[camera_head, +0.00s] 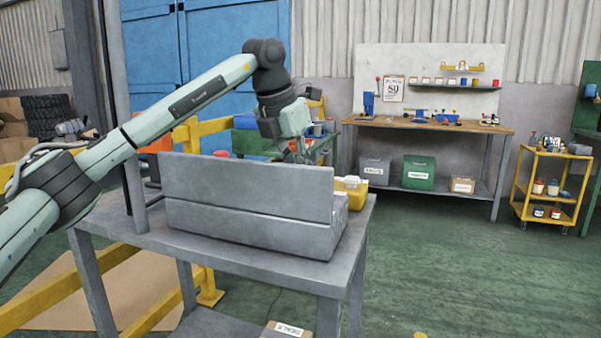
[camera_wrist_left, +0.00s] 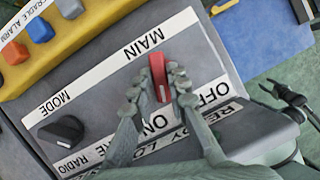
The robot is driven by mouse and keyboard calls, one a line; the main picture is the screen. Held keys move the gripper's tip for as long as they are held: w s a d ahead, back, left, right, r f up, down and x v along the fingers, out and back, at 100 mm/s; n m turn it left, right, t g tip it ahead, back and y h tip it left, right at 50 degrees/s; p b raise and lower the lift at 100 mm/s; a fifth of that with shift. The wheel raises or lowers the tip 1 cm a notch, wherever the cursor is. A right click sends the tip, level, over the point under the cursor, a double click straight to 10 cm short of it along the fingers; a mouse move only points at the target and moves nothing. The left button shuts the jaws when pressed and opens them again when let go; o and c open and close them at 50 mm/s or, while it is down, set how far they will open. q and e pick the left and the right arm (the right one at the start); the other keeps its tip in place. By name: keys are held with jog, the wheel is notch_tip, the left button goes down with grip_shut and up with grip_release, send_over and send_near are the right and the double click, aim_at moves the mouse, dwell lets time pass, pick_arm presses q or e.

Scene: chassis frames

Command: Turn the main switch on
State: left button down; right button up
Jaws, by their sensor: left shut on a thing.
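The red main switch (camera_wrist_left: 158,77) stands on a sloped grey console panel, below the MAIN label, in the left wrist view. The OFF label (camera_wrist_left: 208,94) is to its lower right and the ON label (camera_wrist_left: 156,123) is below it. The knob's lower end, with a pale mark, points roughly toward ON. My left gripper (camera_wrist_left: 157,88) is shut on the knob, one finger on each side. In the head view my left gripper (camera_head: 299,150) is partly hidden behind the grey console (camera_head: 245,190), which shows its back and hides the switch.
A black mode knob (camera_wrist_left: 61,131) sits on the same panel. A yellow box (camera_wrist_left: 90,22) with coloured buttons borders it. The console stands on a grey table (camera_head: 100,235). A workbench (camera_head: 430,123) and a yellow cart (camera_head: 549,151) stand farther back, with open green floor between.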

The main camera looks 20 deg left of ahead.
pick_arm(q)
jog(key=m+h, duration=0.1)
jog(key=m, duration=0.1)
jog(key=m+g, duration=0.1)
jog(key=m, duration=0.2)
jog(key=shift+w+a+h, duration=0.1)
jog(key=shift+h, duration=0.3)
dwell(0.4)
jog(key=c, duration=1.5)
grip_release()
jog(key=v, duration=1.2)
jog(key=shift+w+r, duration=0.1)
